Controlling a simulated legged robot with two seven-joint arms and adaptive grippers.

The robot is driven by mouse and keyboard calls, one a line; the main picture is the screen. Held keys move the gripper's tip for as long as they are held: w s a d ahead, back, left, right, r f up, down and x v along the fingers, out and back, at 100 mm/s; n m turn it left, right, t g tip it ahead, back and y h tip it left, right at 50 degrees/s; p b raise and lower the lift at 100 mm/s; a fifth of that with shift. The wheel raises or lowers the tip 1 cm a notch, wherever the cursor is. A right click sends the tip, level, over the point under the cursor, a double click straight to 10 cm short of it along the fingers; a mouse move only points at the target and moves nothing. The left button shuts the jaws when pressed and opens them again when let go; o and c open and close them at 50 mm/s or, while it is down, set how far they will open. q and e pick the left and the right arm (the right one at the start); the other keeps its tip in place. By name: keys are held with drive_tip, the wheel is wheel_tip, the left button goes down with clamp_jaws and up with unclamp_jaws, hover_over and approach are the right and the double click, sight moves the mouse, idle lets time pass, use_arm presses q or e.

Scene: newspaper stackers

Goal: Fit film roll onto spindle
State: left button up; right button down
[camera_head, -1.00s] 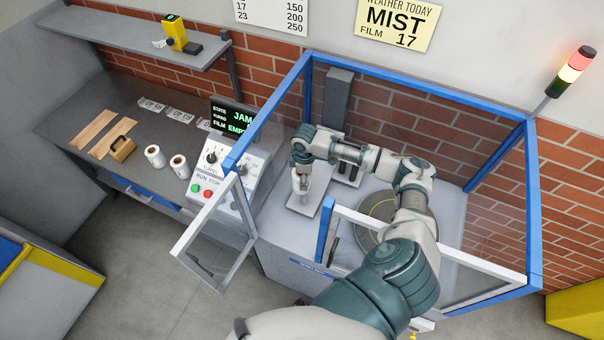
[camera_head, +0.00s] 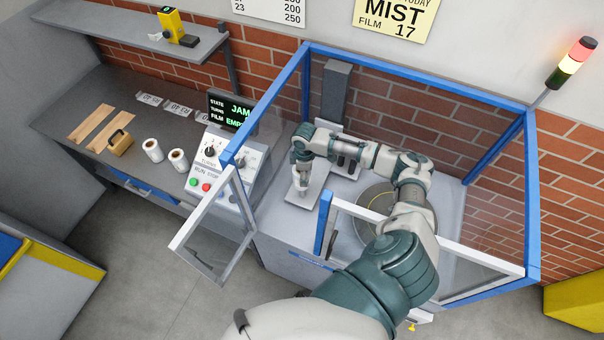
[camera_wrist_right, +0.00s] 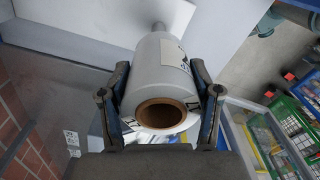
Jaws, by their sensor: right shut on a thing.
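My right gripper (camera_wrist_right: 160,67) is shut on a pale grey film roll (camera_wrist_right: 151,85) with a brown, hollow core facing the wrist camera. In the head view my right gripper (camera_head: 301,180) points down over a light plate (camera_head: 309,194) inside the blue-framed enclosure. The roll's lower end is hard to make out there. My left gripper is not in view.
The blue frame (camera_head: 267,105) surrounds the work area, with an open door (camera_head: 215,225) at left. A control box (camera_head: 217,165) and a display reading JAM (camera_head: 232,112) stand beside it. A round disc (camera_head: 375,208) lies right of the plate.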

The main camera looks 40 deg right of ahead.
drive_tip(key=shift+d+f, duration=0.1)
drive_tip(key=shift+d, duration=0.5)
drive_tip(key=shift+a, duration=0.85)
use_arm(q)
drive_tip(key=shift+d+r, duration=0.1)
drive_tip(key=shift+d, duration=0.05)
use_arm(e)
drive_tip(key=shift+d, duration=0.15)
